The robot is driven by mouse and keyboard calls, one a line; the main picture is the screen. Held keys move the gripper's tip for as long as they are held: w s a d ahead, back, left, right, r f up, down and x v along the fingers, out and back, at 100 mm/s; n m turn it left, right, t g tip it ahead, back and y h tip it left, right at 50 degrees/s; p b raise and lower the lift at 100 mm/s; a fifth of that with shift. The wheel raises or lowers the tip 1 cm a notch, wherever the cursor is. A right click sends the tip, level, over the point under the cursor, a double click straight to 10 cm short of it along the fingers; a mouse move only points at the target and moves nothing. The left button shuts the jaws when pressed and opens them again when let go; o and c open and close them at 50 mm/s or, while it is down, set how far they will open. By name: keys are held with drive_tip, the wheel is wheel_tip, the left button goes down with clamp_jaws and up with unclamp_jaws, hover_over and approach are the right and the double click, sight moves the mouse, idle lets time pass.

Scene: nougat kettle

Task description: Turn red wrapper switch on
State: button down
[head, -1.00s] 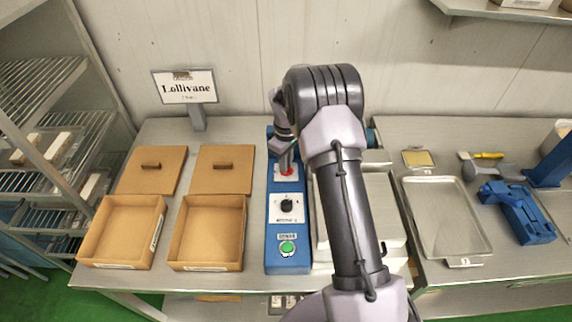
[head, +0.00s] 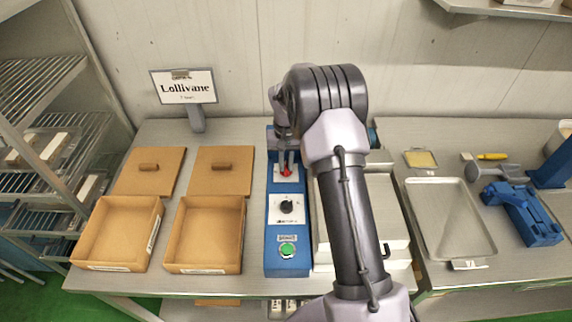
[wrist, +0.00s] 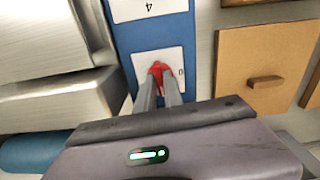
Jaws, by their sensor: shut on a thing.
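The red wrapper switch (head: 286,173) sits on a white plate near the far end of a blue control panel (head: 288,242). It also shows in the wrist view (wrist: 157,69), with a "0" printed beside it on the plate. My gripper (head: 286,166) points down at the switch. In the wrist view my gripper (wrist: 160,80) has its two fingers closed on the red switch, one on each side, hiding part of it. The same panel carries a black knob (head: 287,207) and a green button (head: 288,249) nearer the front.
Two open cardboard boxes (head: 92,266) (head: 185,266) and their lids (head: 150,186) (head: 225,182) lie left of the panel. A pale machine (head: 396,240) stands close on its right. A metal tray (head: 488,240) and blue tool (head: 538,235) lie farther right.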

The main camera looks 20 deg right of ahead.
sight(286, 166)
drive_tip(key=shift+m, duration=0.6)
drive_tip(key=c, duration=1.5)
unclamp_jaws()
drive_tip(key=shift+o, duration=0.2)
wheel_tip(286, 166, up, 18)
drive_tip(key=p, duration=0.3)
drive_tip(key=shift+f+p, duration=0.25)
drive_tip(key=shift+p, duration=0.1)
